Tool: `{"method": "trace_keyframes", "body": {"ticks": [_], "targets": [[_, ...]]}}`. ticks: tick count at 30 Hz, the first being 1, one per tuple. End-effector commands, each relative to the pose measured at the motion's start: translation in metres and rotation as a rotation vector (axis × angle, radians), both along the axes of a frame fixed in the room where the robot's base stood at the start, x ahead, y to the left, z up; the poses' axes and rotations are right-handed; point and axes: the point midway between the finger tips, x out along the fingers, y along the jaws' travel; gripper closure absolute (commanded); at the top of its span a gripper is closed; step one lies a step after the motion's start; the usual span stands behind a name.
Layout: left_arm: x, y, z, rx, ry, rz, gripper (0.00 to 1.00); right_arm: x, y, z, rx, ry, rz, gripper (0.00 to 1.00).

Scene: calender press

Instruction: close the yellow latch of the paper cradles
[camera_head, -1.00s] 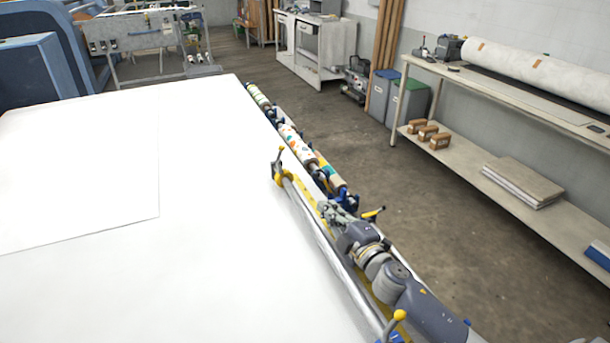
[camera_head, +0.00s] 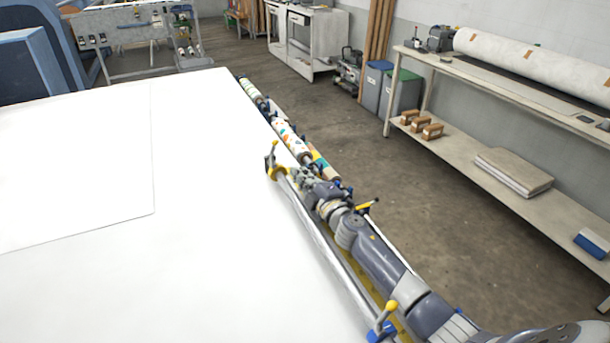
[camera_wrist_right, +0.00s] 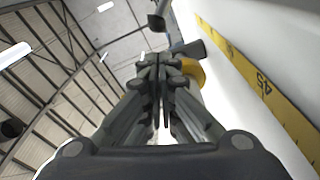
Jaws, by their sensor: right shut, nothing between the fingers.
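The far yellow latch (camera_head: 277,171) stands at the table's right edge with its lever and yellow knob pointing up. My right gripper (camera_head: 297,174) is just to the right of it, shut and empty. In the right wrist view the shut fingers (camera_wrist_right: 158,62) point away from the camera, with a yellow round part (camera_wrist_right: 192,73) just right of them; I cannot tell whether they touch. A second yellow lever (camera_head: 366,205) lies tilted beside my forearm. A near yellow-knobbed lever (camera_head: 388,308) on a blue clamp stands upright at the bottom. My left gripper is not in view.
A metal rail (camera_head: 310,230) and a yellow measuring tape (camera_wrist_right: 262,87) run along the edge of the white table (camera_head: 80,170). Patterned paper rolls (camera_head: 287,137) lie in blue holders beyond my gripper. The floor to the right is clear up to a shelf bench (camera_head: 470,165).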

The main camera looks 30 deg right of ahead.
Motion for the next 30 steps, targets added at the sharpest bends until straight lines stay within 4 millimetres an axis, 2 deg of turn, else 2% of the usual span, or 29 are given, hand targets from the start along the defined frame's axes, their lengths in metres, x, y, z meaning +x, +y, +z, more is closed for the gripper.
{"method": "trace_keyframes", "body": {"ticks": [6,30], "targets": [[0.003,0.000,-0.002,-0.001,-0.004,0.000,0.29,0.002,-0.011,-0.005,0.000,0.002,0.000,1.00],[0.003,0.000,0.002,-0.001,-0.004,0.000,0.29,0.002,-0.019,0.001,0.077,-0.002,-0.001,1.00]]}}
